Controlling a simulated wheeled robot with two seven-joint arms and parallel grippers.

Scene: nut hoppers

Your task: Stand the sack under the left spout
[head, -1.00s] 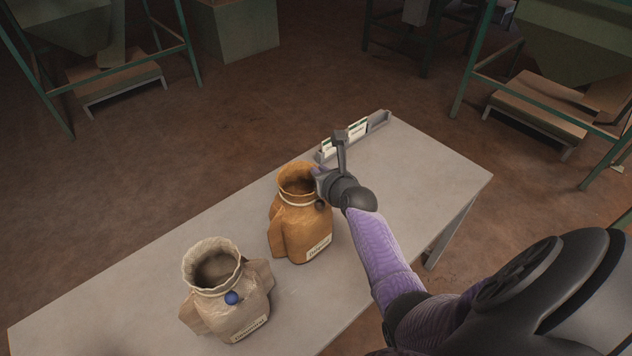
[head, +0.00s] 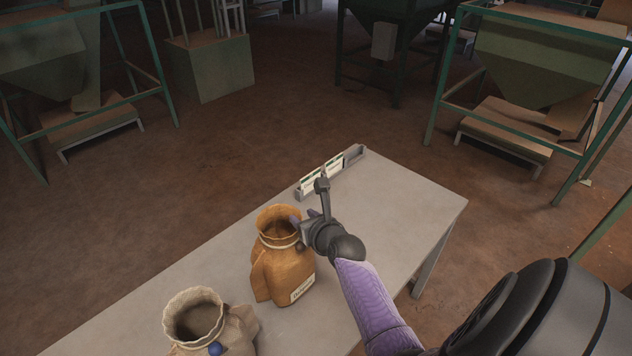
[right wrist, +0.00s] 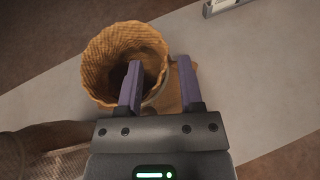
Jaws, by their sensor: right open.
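An orange-brown sack (head: 280,270) with an open mouth and a white label stands upright on the grey table. It also shows in the right wrist view (right wrist: 98,62). A paler beige sack (head: 190,318) with a blue ball-like spot stands to its left, cut off by the picture's bottom edge. My right gripper (head: 297,226) is open at the orange-brown sack's rim. In the right wrist view its purple fingers (right wrist: 159,75) straddle the rim's right side, one over the mouth and one outside; contact is unclear. My left gripper is not in view. The left hopper (head: 45,62) stands across the floor.
The grey table (head: 395,210) holds a card rack (head: 330,173) at its far edge. A right hopper (head: 545,65) and a middle hopper (head: 390,20) stand beyond. Low platforms sit under the left (head: 92,125) and right (head: 505,140) hoppers. Brown floor between is clear.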

